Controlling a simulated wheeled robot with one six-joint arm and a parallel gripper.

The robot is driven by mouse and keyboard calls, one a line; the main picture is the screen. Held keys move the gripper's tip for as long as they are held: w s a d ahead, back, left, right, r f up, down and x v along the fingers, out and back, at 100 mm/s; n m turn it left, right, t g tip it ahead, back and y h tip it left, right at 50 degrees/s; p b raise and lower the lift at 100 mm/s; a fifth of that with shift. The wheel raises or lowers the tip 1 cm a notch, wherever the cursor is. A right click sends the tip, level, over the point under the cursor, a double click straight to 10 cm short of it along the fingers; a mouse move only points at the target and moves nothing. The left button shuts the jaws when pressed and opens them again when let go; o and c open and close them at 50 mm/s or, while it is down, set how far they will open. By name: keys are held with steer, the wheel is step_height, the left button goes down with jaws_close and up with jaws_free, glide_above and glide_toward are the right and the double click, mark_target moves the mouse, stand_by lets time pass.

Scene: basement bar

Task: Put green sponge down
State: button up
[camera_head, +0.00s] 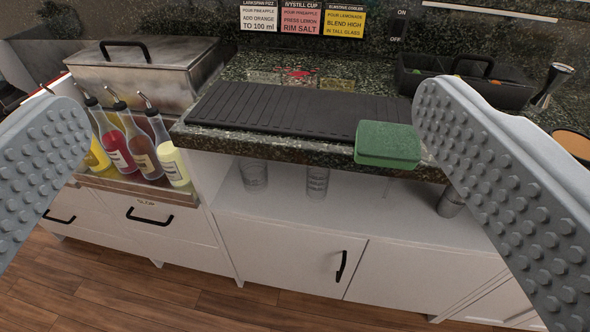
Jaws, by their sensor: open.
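The green sponge (388,143) is a flat rectangular block. It rests at the front edge of the dark counter, by the right end of the black ribbed mat (270,108), and its near side seems to reach the counter's edge. My gripper (250,165) is open and empty.
Several bottles with pour spouts (138,140) stand in a rack at the left, before a steel lidded box (140,70). A black caddy (465,80) stands at the back right. Glasses (317,182) stand on the shelf below the counter. White cabinets (285,255) fill the front.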

steer(key=m+g, duration=0.3)
steer(key=g, duration=1.4)
glide_above(389, 127)
step_height(389, 127, down, 3)
step_height(389, 127, down, 17)
steer(key=shift+r, duration=0.1)
steer(key=c, duration=0.9)
steer(key=shift+o, duration=0.2)
steer(key=shift+r, duration=0.1)
